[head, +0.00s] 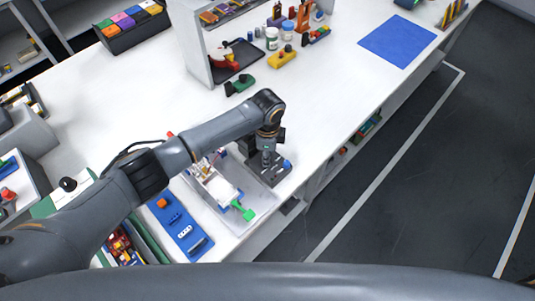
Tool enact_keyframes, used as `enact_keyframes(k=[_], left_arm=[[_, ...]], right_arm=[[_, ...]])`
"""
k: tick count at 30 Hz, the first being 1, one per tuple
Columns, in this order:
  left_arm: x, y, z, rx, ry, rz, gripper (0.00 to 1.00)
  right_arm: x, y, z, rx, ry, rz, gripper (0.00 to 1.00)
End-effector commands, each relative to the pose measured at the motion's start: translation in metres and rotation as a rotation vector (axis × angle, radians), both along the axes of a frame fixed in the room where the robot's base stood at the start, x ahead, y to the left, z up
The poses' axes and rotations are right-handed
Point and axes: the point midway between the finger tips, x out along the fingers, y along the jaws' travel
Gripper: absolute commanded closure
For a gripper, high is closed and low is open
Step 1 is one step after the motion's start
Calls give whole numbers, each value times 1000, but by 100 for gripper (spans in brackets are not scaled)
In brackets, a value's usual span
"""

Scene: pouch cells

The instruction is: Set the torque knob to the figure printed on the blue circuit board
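My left gripper (267,158) points down over a dark box-shaped device (282,183) near the front edge of the white bench. The fingers are small and partly hidden, so their opening cannot be made out. A small blue round part (287,164) shows at the device's right side; I cannot tell whether it is the torque knob. A blue board-like panel (180,228) with orange, white and grey parts lies left of the device. It may be the circuit board, but no figure can be read on it. My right gripper is not in view.
A clear tray (233,221) with a white block and a green clip lies between panel and device. A white shelf unit (194,45), bottles, tools and a black bin (132,30) stand farther back.

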Motion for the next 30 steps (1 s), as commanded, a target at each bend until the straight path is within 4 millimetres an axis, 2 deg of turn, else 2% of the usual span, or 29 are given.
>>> enact_keyframes(k=[9,25,26,28,30], left_arm=[[0,-1,1,-3,-2,-115,100],[0,-1,1,-4,-2,-136,100],[0,-1,1,-4,-2,-135,66],[0,-1,1,-4,-2,-135,52],[0,-1,1,-3,-2,-135,49]], right_arm=[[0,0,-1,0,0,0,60],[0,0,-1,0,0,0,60],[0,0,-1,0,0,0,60],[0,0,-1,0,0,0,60],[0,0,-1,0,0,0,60]])
